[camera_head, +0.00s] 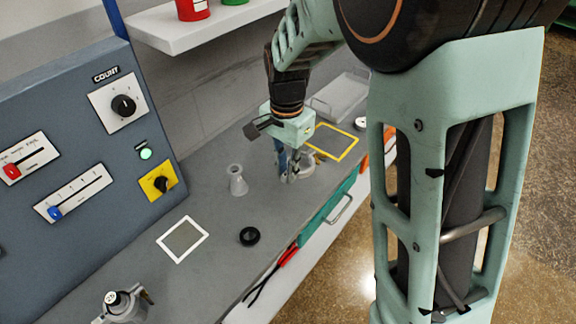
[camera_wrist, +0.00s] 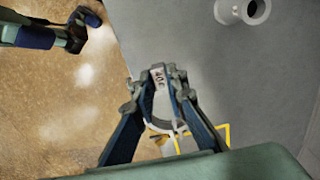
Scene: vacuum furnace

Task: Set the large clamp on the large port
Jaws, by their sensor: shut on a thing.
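My gripper (camera_head: 290,175) reaches down over the grey bench beside the yellow-edged square. In the wrist view my gripper (camera_wrist: 164,78) is shut on a pale metal clamp (camera_wrist: 158,77) with a small printed label between the fingertips. The clamp's curved band shows between the fingers; the fingers hide part of it. Whether it touches the bench is unclear. A pale flanged pipe piece (camera_head: 238,181) stands upright left of my gripper, apart from it. It also shows at the top of the wrist view (camera_wrist: 243,9). I cannot tell whether it is the large port.
A black ring (camera_head: 249,236) and a white-edged square (camera_head: 183,240) lie on the bench. A metal fitting (camera_head: 125,305) stands at the near left. A control panel (camera_head: 75,150) rises at left. A grey tray (camera_head: 341,95) lies behind the yellow-edged square (camera_head: 356,143). Red-handled pliers (camera_head: 288,256) are at the front edge.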

